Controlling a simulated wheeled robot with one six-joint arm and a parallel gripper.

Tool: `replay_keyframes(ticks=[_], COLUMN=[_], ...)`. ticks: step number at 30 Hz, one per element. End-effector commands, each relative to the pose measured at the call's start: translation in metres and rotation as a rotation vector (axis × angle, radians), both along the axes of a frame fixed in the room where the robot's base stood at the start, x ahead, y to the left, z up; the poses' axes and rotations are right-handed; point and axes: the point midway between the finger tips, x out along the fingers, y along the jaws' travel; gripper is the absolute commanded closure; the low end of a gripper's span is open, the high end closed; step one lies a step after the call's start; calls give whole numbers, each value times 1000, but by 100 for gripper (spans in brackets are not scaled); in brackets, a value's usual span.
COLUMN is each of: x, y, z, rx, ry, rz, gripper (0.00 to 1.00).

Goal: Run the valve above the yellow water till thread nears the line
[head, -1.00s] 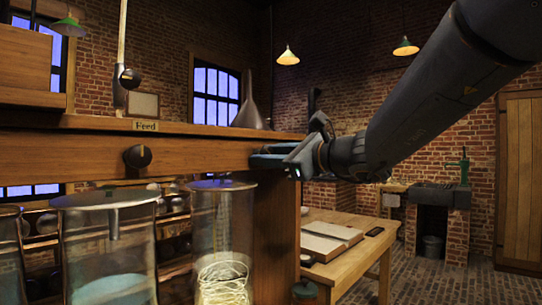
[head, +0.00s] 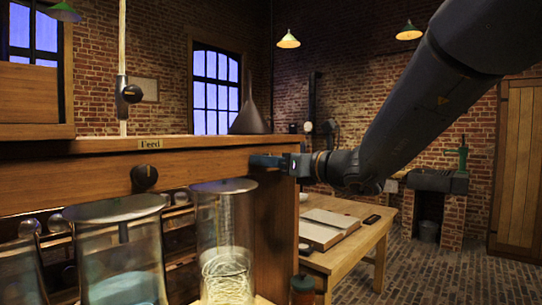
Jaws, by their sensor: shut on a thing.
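My gripper (head: 265,162) reaches in from the right and is shut against the front of the wooden beam (head: 70,190), above the right-hand glass jar. The valve knob it holds is hidden behind the jaws. The right jar (head: 224,225) has a grey lid and a pale yellowish tangle of thread (head: 228,272) low inside. Any line on this jar, and its water level, I cannot make out. The jar to its left (head: 118,245) has a grey lid and pale blue content (head: 122,290). A dark round knob (head: 144,177) on the beam is free, below the "Feed" label (head: 149,143).
A third jar (head: 22,272) is cut off at the left edge. A small capped bottle (head: 303,290) stands right of the jars. A dark funnel (head: 250,112) stands above the beam.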

Motion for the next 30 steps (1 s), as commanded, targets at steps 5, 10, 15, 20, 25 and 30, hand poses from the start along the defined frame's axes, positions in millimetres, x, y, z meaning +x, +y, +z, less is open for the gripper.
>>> replay_keyframes(ticks=[5, 10, 15, 20, 25, 30], x=[0, -1, -1, 0, 0, 0], y=[0, 0, 0, 0, 0, 0], z=[0, 2, 3, 2, 0, 0], rx=[0, 50, 147, 208, 221, 220], ry=[-1, 52, 149, 209, 221, 220], rz=[1, 1, 0, 1, 1, 1], gripper=[92, 92, 92, 92, 92, 60])
